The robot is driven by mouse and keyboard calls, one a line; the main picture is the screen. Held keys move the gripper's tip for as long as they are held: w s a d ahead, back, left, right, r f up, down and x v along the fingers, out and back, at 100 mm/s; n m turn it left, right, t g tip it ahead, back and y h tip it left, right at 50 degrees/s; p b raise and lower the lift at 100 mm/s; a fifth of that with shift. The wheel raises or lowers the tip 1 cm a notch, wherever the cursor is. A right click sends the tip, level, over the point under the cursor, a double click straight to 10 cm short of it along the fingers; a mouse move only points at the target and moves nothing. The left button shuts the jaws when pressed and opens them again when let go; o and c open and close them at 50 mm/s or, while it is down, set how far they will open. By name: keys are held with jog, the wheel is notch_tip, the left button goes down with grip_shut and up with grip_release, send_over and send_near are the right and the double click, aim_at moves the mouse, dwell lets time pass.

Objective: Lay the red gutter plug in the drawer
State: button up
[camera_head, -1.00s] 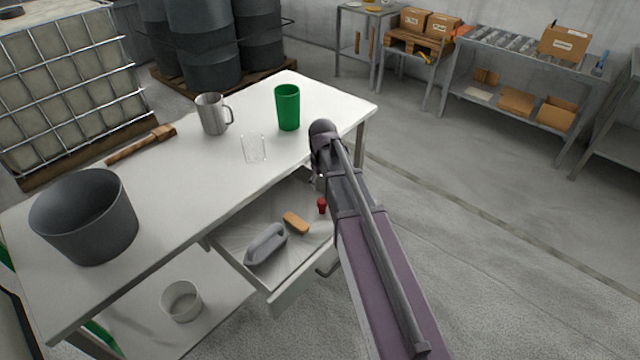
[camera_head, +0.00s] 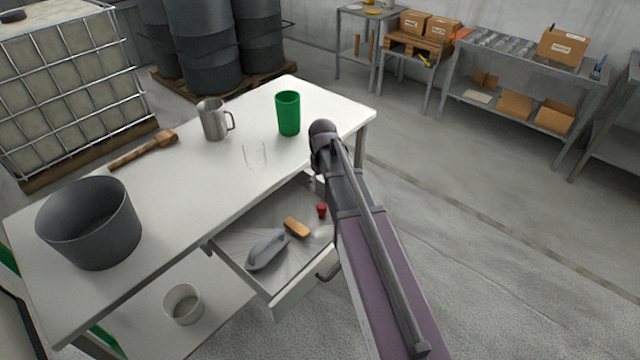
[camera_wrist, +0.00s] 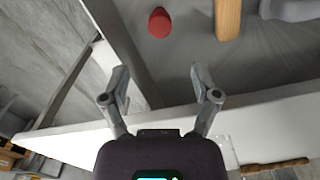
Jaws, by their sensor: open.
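The red gutter plug (camera_head: 321,210) is in the open drawer (camera_head: 289,297), towards its right side and close beside my arm. In the wrist view the plug (camera_wrist: 159,22) shows as a red round shape at the top, beyond my fingertips and apart from them. My gripper (camera_wrist: 161,74) is open, with nothing between its fingers. In the head view my arm hides most of the gripper.
A wooden-coloured block (camera_head: 297,228) and a grey scoop-like object (camera_head: 267,249) lie in the drawer left of the plug. The white tabletop (camera_head: 190,190) above holds a green cup (camera_head: 288,113), metal mug (camera_head: 213,119), clear glass (camera_head: 255,154), mallet (camera_head: 145,149) and grey bucket (camera_head: 90,222).

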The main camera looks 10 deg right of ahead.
jog(key=shift+s, duration=0.15)
jog(key=s+m, duration=0.1)
jog(key=s, duration=0.4)
jog(key=s+m, duration=0.1)
jog(key=s, duration=0.4)
jog(key=s+m, duration=0.2)
jog(key=s, duration=0.4)
jog(key=shift+a, duration=0.35)
